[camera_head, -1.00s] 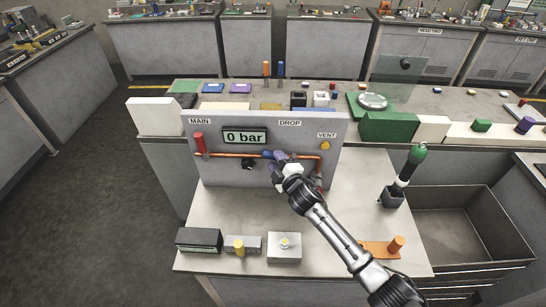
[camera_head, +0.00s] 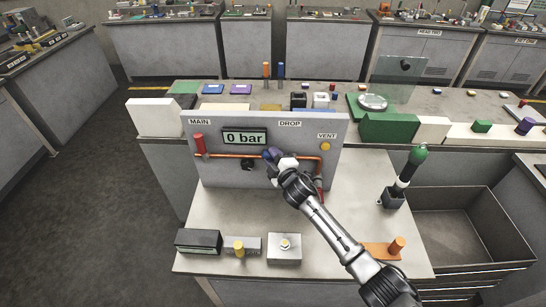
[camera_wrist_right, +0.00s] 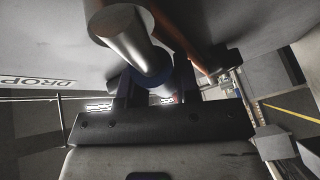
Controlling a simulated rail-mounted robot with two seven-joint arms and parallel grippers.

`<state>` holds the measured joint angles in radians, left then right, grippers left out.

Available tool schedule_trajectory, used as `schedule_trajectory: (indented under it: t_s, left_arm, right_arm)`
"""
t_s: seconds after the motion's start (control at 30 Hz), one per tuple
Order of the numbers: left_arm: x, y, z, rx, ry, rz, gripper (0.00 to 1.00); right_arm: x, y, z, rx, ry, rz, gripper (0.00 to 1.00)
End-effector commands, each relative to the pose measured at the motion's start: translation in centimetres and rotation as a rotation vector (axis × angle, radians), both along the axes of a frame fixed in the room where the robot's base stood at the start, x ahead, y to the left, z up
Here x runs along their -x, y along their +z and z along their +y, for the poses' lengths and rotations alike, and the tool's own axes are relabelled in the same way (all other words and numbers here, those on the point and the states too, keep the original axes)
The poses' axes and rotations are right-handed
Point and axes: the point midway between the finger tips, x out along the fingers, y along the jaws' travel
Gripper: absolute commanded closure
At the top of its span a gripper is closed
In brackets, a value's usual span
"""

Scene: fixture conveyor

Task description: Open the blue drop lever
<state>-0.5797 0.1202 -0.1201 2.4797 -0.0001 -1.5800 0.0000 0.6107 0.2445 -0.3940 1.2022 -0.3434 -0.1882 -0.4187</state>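The blue drop lever (camera_head: 268,154) is on the copper pipe of the upright grey panel (camera_head: 222,175), below the DROP label. My right gripper (camera_head: 274,157) is at the lever and partly hides it in the head view. In the right wrist view a blue part of the lever (camera_wrist_right: 152,80), with a grey cylinder beyond it, fills the gap between the two dark fingers. The fingers appear to touch it on both sides. The display (camera_head: 245,137) reads 0 bar. My left gripper is not in view.
The red MAIN lever (camera_head: 199,144) is upright at the panel's left. The yellow VENT knob (camera_head: 325,147) is at its right. Small fixtures stand along the table's front edge, and a green-topped tool (camera_head: 416,158) stands in a holder at right. The tabletop between is largely clear.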

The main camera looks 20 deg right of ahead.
Motion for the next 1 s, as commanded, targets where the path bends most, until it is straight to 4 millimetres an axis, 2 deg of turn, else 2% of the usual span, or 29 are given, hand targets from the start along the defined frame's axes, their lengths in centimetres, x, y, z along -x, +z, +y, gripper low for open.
schedule_trajectory:
  t_s: [0.03,0.17,0.57,1.0]
  left_arm:
    - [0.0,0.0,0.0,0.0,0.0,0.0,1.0]
    - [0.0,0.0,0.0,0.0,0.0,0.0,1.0]
    - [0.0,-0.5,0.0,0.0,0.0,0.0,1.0]
    - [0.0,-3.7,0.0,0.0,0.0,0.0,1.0]
  right_arm:
    - [0.0,0.0,0.0,0.0,0.0,0.0,0.89]
    - [0.0,0.0,0.0,0.0,0.0,0.0,1.0]
    - [0.1,0.1,-0.1,-0.04,0.001,-0.017,1.0]
    - [0.6,2.0,-1.3,-0.358,0.0,-0.148,1.0]
